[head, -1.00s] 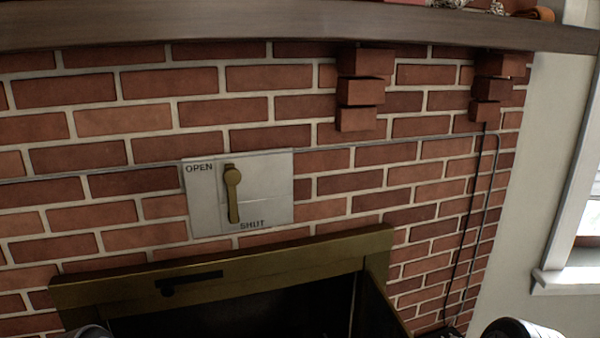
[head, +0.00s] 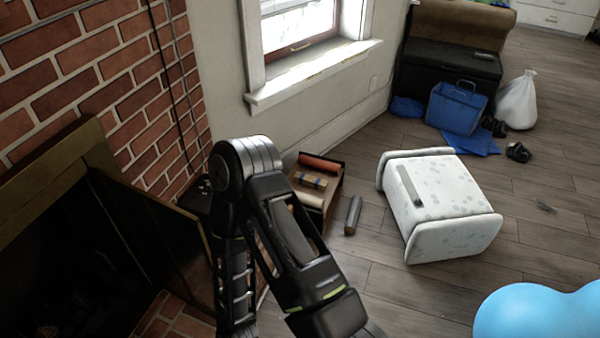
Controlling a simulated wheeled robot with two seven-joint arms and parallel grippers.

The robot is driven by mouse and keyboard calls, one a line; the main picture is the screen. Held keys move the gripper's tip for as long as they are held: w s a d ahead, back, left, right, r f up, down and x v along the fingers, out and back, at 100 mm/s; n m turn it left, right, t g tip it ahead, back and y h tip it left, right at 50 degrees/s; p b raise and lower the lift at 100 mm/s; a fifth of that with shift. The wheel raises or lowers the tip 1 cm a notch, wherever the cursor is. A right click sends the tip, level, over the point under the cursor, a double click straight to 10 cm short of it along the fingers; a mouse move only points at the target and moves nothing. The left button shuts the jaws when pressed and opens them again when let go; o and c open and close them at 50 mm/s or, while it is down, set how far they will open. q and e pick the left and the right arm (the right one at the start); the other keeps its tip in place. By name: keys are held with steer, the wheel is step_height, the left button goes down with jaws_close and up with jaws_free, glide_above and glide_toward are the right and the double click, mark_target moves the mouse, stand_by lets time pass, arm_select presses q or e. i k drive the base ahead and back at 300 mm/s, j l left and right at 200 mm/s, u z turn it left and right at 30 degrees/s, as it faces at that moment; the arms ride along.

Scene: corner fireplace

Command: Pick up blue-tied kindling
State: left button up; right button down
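A low wooden box (head: 337,190) stands on the floor by the wall under the window. In it lies a tan bundle (head: 310,180) with small dark bands that look blue, likely the blue-tied kindling. A reddish-brown roll (head: 320,163) lies behind it and a pale bundle (head: 309,200) in front. One of my arms stands before the box and hides part of its near side. Neither of my grippers shows in the head view.
The open firebox (head: 60,250) is at left. A blue bag (head: 457,106) and white sack (head: 517,100) are at the back. A light-blue rounded object (head: 540,312) is at lower right.

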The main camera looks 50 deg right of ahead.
mark_target(302, 178)
steer(key=z, duration=1.75)
steer(key=i+l+u, duration=0.1)
steer(key=u, duration=0.35)
steer(key=i+l+u, duration=0.15)
steer(key=u, duration=0.3)
steer(key=i+l+u, duration=0.1)
steer(key=l+u, duration=0.15)
steer(key=u, duration=0.15)
steer(key=i+l+u, duration=0.15)
steer(key=l, duration=0.55)
steer(key=i+l+u, duration=0.1)
steer(key=l, duration=0.55)
steer(key=i+l+u, duration=0.15)
steer(key=l, duration=0.6)
steer(key=i+l+u, duration=0.15)
steer(key=l, duration=0.55)
steer(key=i, duration=0.45)
